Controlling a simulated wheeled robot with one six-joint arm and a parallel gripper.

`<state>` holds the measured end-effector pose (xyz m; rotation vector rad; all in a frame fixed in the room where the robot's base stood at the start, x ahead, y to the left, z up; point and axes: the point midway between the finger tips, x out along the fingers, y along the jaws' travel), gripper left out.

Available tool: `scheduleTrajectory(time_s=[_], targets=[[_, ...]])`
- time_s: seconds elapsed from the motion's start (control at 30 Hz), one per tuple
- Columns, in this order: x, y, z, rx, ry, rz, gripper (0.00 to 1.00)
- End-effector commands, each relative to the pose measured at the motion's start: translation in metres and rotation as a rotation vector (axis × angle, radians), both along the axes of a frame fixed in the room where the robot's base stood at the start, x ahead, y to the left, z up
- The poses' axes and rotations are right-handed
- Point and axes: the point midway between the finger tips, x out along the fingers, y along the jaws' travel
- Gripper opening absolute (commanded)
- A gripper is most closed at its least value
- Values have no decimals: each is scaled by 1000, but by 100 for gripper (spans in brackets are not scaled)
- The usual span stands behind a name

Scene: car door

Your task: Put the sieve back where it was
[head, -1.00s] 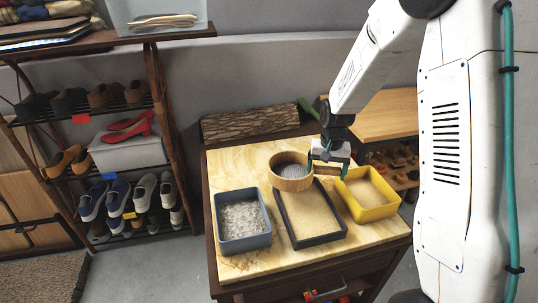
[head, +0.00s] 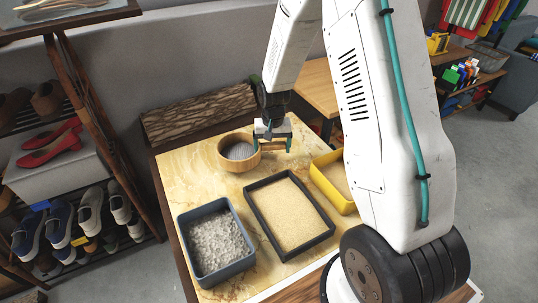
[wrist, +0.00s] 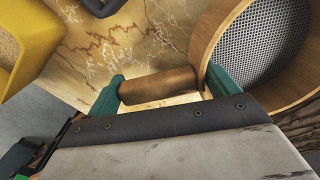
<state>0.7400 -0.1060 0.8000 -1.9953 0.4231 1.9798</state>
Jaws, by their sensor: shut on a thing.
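The sieve (head: 239,152) has a round wooden rim, a metal mesh and a short wooden handle. In the head view it is at the back of the marble-topped table (head: 182,133), behind the black tray. My gripper (head: 272,143) is at its right side, over the handle. In the wrist view the sieve (wrist: 262,45) fills the upper right, and the green fingers of my gripper (wrist: 160,92) stand at the two ends of the handle (wrist: 158,87), closed on it. I cannot tell whether the sieve touches the table.
A blue-grey tray (head: 238,268) of grey-white grains, a black tray (head: 262,237) of sand and a yellow tray (head: 343,204) stand on the table. A bark log (head: 199,113) lies behind it. A shoe rack (head: 95,165) is at the left. Marble is bare left of the sieve.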

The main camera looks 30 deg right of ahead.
Motion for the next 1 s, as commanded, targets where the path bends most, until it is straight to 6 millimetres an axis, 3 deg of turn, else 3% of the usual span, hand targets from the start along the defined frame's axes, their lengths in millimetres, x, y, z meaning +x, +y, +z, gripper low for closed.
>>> scheduleTrajectory(time_s=[0.3, 0.7, 0.73, 0.77, 1.0], targets=[[-1, -2, -37, 1, 2, -3, 49], [-1, -3, -43, 0, 0, -4, 49], [0, -3, -42, 0, 0, -4, 95], [0, -3, -42, 0, 0, -4, 100], [0, -2, -41, 0, -1, -4, 100]])
